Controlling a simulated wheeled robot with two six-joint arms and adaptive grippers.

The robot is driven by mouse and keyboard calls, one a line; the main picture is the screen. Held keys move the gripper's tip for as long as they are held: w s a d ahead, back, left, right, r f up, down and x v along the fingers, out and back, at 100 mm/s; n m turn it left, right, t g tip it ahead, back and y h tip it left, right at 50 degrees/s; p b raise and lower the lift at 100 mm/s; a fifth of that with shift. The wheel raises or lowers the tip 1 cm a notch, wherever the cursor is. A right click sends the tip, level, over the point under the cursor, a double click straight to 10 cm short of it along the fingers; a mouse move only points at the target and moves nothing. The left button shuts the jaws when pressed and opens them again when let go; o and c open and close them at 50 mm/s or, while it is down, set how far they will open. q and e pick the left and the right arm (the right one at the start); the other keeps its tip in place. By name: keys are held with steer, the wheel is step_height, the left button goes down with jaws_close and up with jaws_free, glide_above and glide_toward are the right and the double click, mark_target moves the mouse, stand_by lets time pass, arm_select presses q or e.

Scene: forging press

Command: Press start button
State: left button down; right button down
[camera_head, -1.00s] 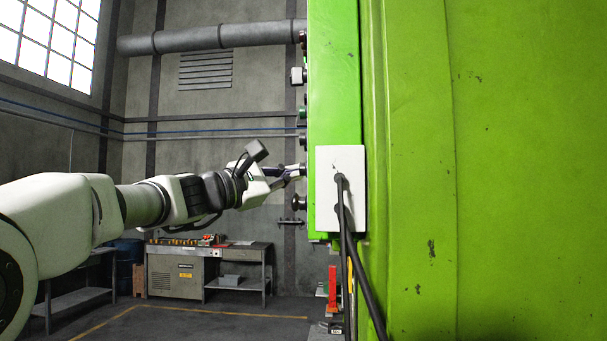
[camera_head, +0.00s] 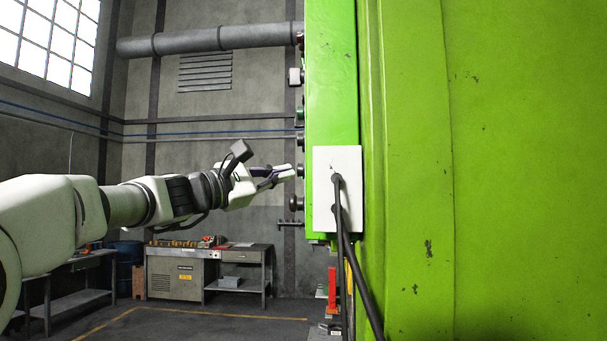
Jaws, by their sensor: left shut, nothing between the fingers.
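The controls stick out from the left edge of the green press panel (camera_head: 331,95) and show only side-on. They include a green button (camera_head: 299,116), a dark knob (camera_head: 300,140) below it and a larger black knob (camera_head: 296,203) lower down. I cannot tell from this angle which is the start button. My left gripper (camera_head: 290,172) is shut and empty. It points right at the panel edge, below the green button and above the larger black knob, with a small gap to the controls. My right gripper is not in view.
A white box (camera_head: 338,190) with black cables (camera_head: 352,264) sits on the near face of the press. A workbench (camera_head: 237,254) stands against the back wall. The floor (camera_head: 190,321) between is open, and the space left of the panel is clear around my left arm.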

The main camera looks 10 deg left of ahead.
arm_select(q)
steer(key=a, duration=0.4)
steer(key=shift+a, duration=0.3)
steer(key=shift+d, duration=0.1)
stand_by(0.5)
